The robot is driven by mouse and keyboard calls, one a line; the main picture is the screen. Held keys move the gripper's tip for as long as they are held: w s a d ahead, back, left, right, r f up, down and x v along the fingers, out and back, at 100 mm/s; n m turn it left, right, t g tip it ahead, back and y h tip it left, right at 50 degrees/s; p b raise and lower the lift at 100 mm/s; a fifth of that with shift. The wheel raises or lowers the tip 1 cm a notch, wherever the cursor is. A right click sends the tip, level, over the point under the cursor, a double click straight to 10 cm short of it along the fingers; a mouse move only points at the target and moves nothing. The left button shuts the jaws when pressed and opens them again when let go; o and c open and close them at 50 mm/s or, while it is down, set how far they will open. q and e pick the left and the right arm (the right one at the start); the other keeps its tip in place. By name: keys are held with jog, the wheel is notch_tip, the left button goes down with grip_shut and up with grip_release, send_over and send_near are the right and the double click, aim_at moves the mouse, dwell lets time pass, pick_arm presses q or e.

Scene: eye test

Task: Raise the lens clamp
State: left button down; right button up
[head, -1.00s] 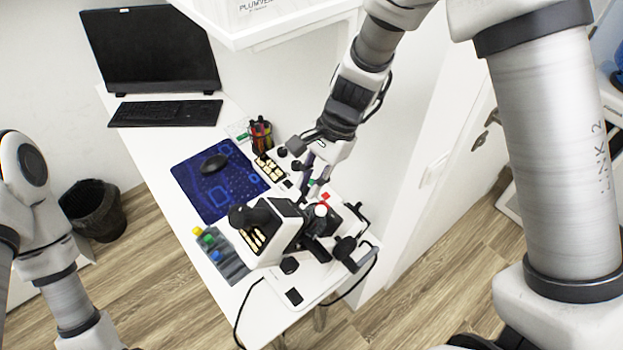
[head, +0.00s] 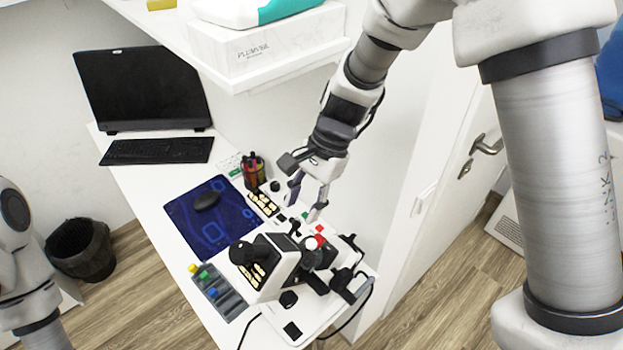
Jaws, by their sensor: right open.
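A white and black lens-measuring instrument (head: 277,268) stands near the front end of the white desk. Its black eyepiece (head: 243,253) points left. A small red part (head: 320,229) and a white round knob (head: 314,243) show at its middle; I cannot tell for sure which small part is the lens clamp. My right gripper (head: 302,210) is open and empty, fingers pointing down, just behind and above the red part. It looks apart from the instrument. My left arm shows at the left edge, but its gripper is out of view.
A blue mat (head: 185,233) with a black mouse (head: 206,201), a pen cup (head: 253,170), a lens tray (head: 264,203) and a grey rack of coloured bottles (head: 219,293) share the desk. A shelf with a white box (head: 265,45) overhangs the back. The wall is close on the right.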

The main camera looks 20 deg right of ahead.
jog(key=v, duration=0.9)
jog(key=shift+s, duration=0.15)
